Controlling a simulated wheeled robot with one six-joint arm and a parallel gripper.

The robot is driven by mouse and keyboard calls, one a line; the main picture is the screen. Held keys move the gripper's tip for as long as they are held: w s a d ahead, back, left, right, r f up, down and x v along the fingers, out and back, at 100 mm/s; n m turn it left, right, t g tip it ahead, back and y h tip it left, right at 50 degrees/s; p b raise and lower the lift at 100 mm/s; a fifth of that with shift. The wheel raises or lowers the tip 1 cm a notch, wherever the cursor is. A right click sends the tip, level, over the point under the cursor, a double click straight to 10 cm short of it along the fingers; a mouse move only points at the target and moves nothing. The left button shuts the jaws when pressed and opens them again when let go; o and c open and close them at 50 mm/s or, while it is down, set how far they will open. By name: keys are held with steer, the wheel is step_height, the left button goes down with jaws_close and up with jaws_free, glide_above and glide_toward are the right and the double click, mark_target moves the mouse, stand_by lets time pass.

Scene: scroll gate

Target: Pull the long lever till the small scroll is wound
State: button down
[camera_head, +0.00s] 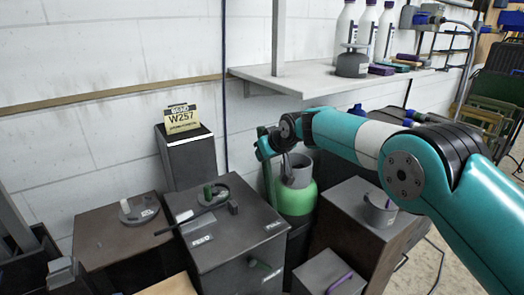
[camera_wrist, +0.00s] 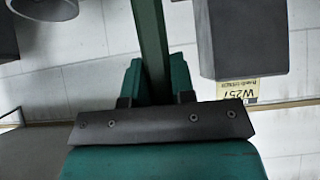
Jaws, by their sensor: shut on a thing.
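My gripper (camera_head: 265,146) is at the end of the teal arm, in the middle of the head view, in front of the white wall. In the wrist view my gripper (camera_wrist: 155,82) is shut on a long dark green bar (camera_wrist: 150,35), which passes between its fingers. In the head view this green lever bar (camera_head: 269,183) hangs down from the gripper, just left of a green cylinder. Its lower end is hidden behind a dark box. I cannot make out the small scroll for certain in either view.
A dark grey box (camera_head: 230,250) with a dial and a thin dark bar stands in front. A sign reading W257 (camera_head: 182,121) sits on a dark pillar (camera_head: 188,160). The green cylinder (camera_head: 297,198) is close right of the lever. A shelf (camera_head: 310,85) with bottles hangs above.

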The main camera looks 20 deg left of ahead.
steer(key=c, duration=1)
jaws_free()
steer(key=shift+o, duration=0.2)
steer(key=b+v, duration=0.3)
steer(key=v, duration=1.4)
steer(key=shift+b, duration=0.3)
steer(key=shift+d+r, duration=0.1)
steer(key=shift+r, duration=0.1)
